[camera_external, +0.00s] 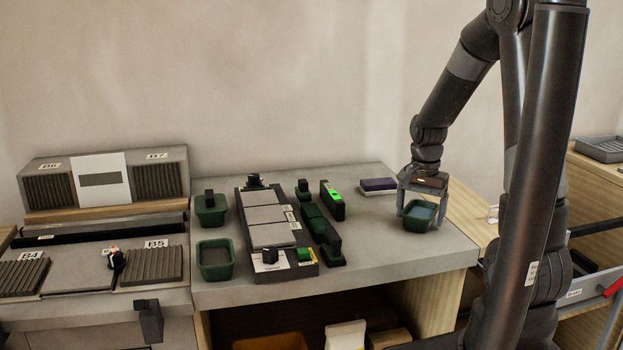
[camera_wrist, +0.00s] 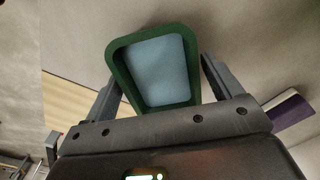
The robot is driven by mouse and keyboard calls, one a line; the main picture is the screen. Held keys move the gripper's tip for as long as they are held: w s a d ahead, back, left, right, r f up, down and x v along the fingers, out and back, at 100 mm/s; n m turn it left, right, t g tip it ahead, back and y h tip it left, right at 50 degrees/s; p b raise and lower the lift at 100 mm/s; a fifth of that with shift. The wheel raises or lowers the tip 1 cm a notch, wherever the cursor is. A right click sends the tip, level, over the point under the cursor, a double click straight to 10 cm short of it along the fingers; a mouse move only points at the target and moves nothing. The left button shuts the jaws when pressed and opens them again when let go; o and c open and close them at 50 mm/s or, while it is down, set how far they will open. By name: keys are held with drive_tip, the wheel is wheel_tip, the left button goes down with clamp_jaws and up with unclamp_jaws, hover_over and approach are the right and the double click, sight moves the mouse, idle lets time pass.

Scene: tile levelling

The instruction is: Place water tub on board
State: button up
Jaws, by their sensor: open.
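The water tub (camera_external: 418,224) is a small green tub on the right part of the grey worktop. In the wrist view the tub (camera_wrist: 118,62) shows pale blue water inside. My gripper (camera_external: 420,205) is open over it, pointing down. In the wrist view its two fingers stand to the left and right of the tub, and I cannot tell whether they touch it. The board (camera_external: 262,277) is a dark panel with several grey tiles, left of the gripper on the same worktop.
A purple-topped block (camera_external: 377,185) lies behind the water tub. The worktop between the tools and the water tub is clear.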

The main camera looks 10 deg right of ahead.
wheel_tip(320, 180, up, 12)
drive_tip(key=f, duration=0.1)
drive_tip(key=s+a+r+n+t, duration=0.1)
drive_tip(key=s+r+n+t, duration=0.4)
drive_tip(key=s+r+n, duration=0.4)
drive_tip(key=s, duration=0.6)
drive_tip(key=shift+t, duration=0.3)
drive_tip(key=shift+o, duration=0.5)
